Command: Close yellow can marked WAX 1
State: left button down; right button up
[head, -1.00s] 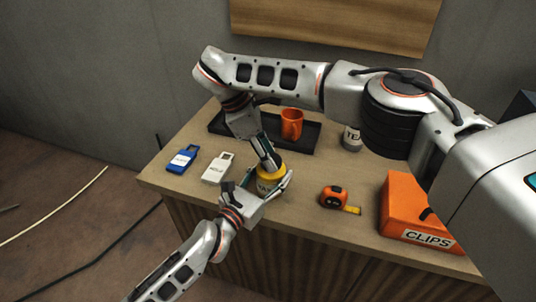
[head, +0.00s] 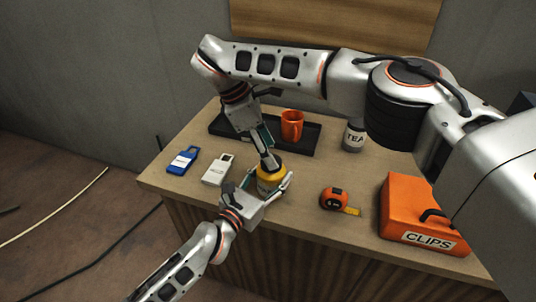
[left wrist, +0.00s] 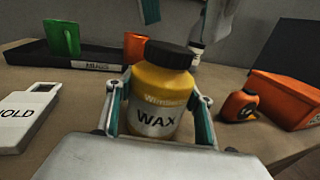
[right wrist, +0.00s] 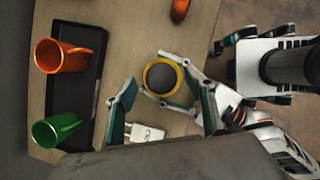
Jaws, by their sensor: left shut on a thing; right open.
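The yellow WAX can (head: 268,186) stands upright near the front of the table; it also shows in the left wrist view (left wrist: 158,88). Its black lid (left wrist: 168,53) sits on top, and from above in the right wrist view the lid (right wrist: 163,77) is a dark disc inside a yellow rim. No number shows on the label. My left gripper (head: 268,192) is shut around the can's body, a finger on each side (left wrist: 162,115). My right gripper (head: 265,150) is open just above the lid, pointing down, its fingers (right wrist: 165,95) spread to either side of it.
A dark tray (head: 300,146) behind the can holds an orange mug (head: 292,125) and a green mug (right wrist: 55,129). Blue (head: 183,160) and white (head: 217,169) tags lie left. A tape measure (head: 334,198), TEA can (head: 353,136) and orange CLIPS box (head: 420,215) are right.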

notch_tip(320, 180, up, 2)
jog(key=shift+c, duration=0.2)
